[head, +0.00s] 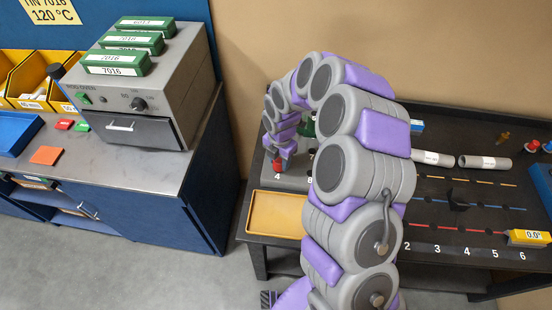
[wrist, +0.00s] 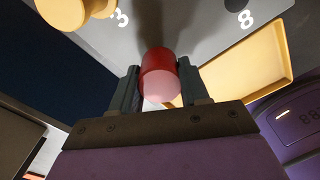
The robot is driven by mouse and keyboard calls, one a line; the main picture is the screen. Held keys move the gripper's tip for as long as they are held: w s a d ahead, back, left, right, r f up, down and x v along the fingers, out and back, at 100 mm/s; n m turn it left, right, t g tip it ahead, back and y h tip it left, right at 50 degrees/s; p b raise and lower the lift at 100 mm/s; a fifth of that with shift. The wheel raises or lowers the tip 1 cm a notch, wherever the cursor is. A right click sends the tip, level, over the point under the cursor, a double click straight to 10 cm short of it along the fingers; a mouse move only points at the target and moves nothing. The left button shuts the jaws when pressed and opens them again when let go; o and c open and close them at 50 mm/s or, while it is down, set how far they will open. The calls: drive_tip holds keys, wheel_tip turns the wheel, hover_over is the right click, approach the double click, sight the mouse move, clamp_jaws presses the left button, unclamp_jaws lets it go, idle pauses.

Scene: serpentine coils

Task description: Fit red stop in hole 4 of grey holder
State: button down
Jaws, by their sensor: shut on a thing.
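The red stop (wrist: 159,75) is between the two fingers of my gripper (wrist: 157,90) in the wrist view, its rounded end towards the camera. In the head view the red stop (head: 277,166) is at the front left of the grey holder (head: 292,182), just above a label that looks like 4. The holder (wrist: 205,22) fills the top of the wrist view, with 3 and 8 readable. Hole 4 is hidden behind the stop and fingers. I cannot tell whether the stop's far end is in the hole or above it. My gripper (head: 281,158) is small in the head view.
A yellow knob-like stop (wrist: 75,10) stands by the 3. A yellow tray (head: 277,213) lies in front of the holder. My arm covers much of the black table (head: 440,195). Grey cylinders (head: 485,162) lie further right. The oven bench (head: 130,190) stands left, across a gap.

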drive_tip(key=shift+s+d+f, duration=0.15)
drive_tip(key=shift+d+f, duration=0.05)
drive_tip(key=shift+d, duration=0.05)
drive_tip(key=shift+f, duration=0.5)
drive_tip(key=shift+s+f+p, duration=0.2)
drive_tip(key=shift+f+p, duration=0.05)
drive_tip(key=shift+p, duration=0.15)
idle(0.6)
drive_tip(key=c, duration=1)
unclamp_jaws()
drive_tip(key=o, duration=0.5)
drive_tip(key=shift+w+d+r, duration=0.15)
drive_tip(key=shift+d, duration=0.05)
drive_tip(key=shift+a, duration=0.1)
drive_tip(key=shift+a, duration=0.1)
